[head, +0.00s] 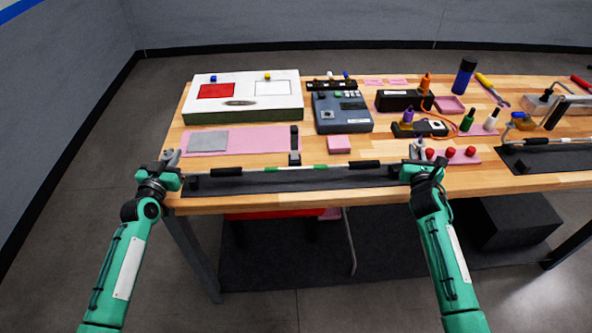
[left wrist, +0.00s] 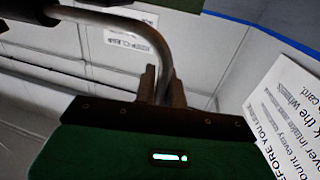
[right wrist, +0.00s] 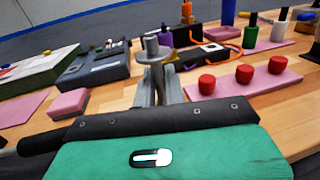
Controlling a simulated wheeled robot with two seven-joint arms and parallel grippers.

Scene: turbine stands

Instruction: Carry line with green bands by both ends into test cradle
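The line with green bands (head: 292,168) is a thin silver tube with black sleeves, spanning the front of the table above a dark mat (head: 300,183). Its ends bend upward. My left gripper (head: 170,163) is at its left end; in the left wrist view the fingers (left wrist: 163,88) close around the bent metal tube (left wrist: 125,20). My right gripper (head: 418,158) is at its right end; in the right wrist view the fingers (right wrist: 157,85) close around the tube below a grey end fitting (right wrist: 152,46). I cannot tell which fixture is the test cradle, or whether the line touches the mat.
A black upright (head: 295,145) stands behind the line's middle. A white-topped box (head: 243,101) and a grey device (head: 342,112) stand behind. Red knobs (head: 450,153) sit on a pink mat close to my right gripper. Another line (head: 548,140) lies on a dark mat at right.

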